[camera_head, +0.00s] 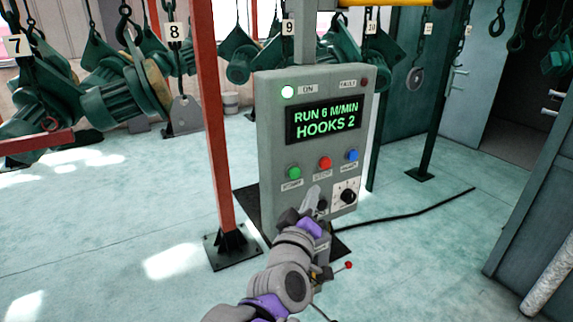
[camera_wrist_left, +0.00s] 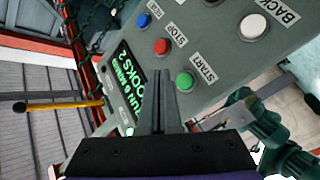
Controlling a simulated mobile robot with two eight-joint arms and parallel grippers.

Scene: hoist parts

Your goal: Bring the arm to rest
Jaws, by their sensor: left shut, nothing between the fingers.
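My left gripper (camera_head: 313,196) is shut and empty, in front of the lower part of a grey control panel (camera_head: 270,130). In the left wrist view its closed fingers (camera_wrist_left: 158,85) point across the panel face, close to the green START button (camera_wrist_left: 185,80); whether they touch the panel I cannot tell. The display (camera_head: 326,120) reads RUN 6 M/MIN, HOOKS 2. The ON lamp (camera_head: 288,92) is lit and the FAULT lamp (camera_head: 364,83) looks dark. Red (camera_head: 324,163) and blue (camera_head: 351,155) buttons and a dial (camera_head: 347,196) show. My right gripper is out of view.
A red post (camera_head: 212,130) stands just left of the panel. Green hoist parts (camera_head: 112,95) hang behind it on numbered hooks. A black cable (camera_head: 420,209) runs along the floor to the right. Open floor (camera_head: 110,240) lies at the left.

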